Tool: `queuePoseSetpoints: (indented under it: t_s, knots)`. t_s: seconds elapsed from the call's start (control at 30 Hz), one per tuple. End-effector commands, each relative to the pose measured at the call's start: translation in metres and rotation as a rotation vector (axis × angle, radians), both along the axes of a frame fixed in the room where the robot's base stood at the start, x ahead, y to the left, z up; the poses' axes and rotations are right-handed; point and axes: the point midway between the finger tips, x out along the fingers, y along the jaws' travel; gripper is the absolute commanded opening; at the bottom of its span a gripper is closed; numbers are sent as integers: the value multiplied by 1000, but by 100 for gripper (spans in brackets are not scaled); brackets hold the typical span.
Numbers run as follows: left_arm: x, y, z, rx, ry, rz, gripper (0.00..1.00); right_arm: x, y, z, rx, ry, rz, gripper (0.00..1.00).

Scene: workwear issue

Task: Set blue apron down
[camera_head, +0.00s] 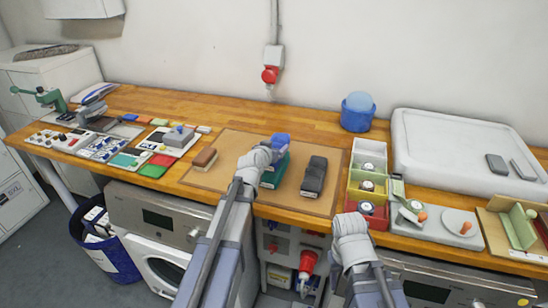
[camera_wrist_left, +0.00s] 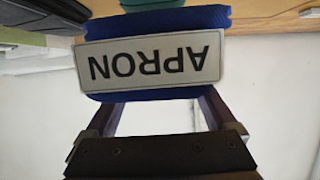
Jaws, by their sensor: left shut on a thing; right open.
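The blue apron (camera_head: 281,140) is a small folded bundle. In the left wrist view the blue apron (camera_wrist_left: 155,96) fills the upper middle, with a white label reading APRON upside down. My left gripper (camera_wrist_left: 155,112) is shut on it; in the head view my left gripper (camera_head: 272,150) is at the brown mat (camera_head: 230,150). A teal folded bundle (camera_head: 275,170) shows just below the apron; I cannot tell if they touch. My right gripper (camera_head: 350,228) is open, in front of the counter's edge near the coloured trays; its fingertips are hard to see.
A brown bundle (camera_head: 204,158) and a dark grey bundle (camera_head: 315,176) lie on the mat at either side. To the right stand stacked coloured trays (camera_head: 354,190), a blue tub (camera_head: 357,118) and a large white tray (camera_head: 440,115). Bare wood shows behind the mat.

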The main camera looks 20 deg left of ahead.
Motion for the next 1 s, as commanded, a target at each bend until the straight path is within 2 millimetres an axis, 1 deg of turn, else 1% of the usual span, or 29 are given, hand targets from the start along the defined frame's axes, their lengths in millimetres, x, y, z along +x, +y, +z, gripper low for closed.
queuePoseSetpoints:
  t_s: [0.03,0.23,0.3,0.53,0.67,0.7,0.8,1.0]
  knots:
    - [0,0,-10,0,-1,0,20,0,0,-10,0,0,0,50]
    - [0,0,-33,0,-1,0,20,0,0,-33,0,0,0,50]
    - [0,0,-35,0,-1,0,20,0,0,-35,0,0,0,50]
    - [0,0,-32,0,-1,0,20,0,0,-33,0,0,0,50]
    - [0,0,-37,0,-1,0,20,0,0,-37,0,0,0,50]
    - [0,0,-37,0,0,0,91,0,0,-37,0,0,0,50]
    - [0,0,-36,0,0,0,100,0,0,-36,0,0,0,50]
    - [0,0,-36,0,0,0,100,0,0,-36,0,0,0,50]
